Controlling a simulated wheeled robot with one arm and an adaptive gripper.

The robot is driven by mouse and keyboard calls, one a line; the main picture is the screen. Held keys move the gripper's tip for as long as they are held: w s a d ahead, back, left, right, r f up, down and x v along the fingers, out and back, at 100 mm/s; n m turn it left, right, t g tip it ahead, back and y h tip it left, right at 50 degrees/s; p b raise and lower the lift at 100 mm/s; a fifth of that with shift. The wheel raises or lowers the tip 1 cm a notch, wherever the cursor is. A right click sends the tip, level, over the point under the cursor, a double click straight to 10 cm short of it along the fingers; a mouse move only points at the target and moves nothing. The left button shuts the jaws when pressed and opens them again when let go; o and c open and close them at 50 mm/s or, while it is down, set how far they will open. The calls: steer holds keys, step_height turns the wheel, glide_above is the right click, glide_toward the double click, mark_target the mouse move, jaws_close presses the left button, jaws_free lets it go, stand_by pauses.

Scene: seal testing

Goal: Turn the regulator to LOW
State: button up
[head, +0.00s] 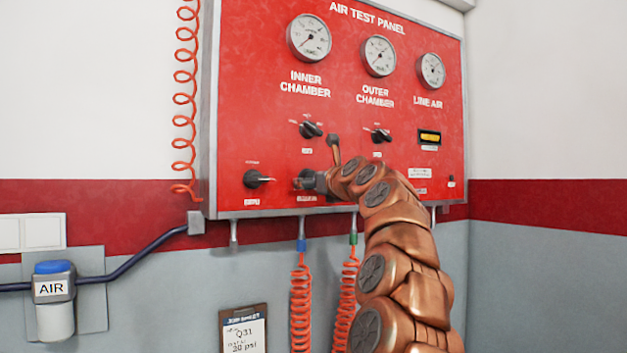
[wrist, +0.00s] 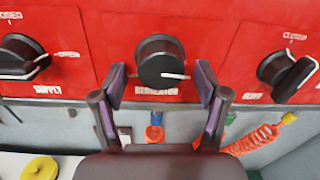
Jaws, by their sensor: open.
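The regulator knob (wrist: 160,60) is a round black knob on the red panel, above a label reading REGULATOR. Its white pointer line points right in the wrist view. My gripper (wrist: 160,80) is open, with one finger on each side of the knob, slightly below its middle. I cannot tell whether the fingers touch it. In the head view my gripper (head: 312,182) is at the panel's lower row and hides most of the regulator knob. No LOW mark is readable around the knob.
The supply knob (wrist: 20,58) is left of the regulator; another black knob (wrist: 288,74) is to the right. The red air test panel (head: 265,90) carries several gauges and upper knobs. Orange coiled hoses (head: 301,300) hang below it. A job sheet clipboard (head: 244,330) hangs lower down.

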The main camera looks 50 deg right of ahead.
steer(key=shift+w, duration=0.15)
steer(key=c, duration=1.2)
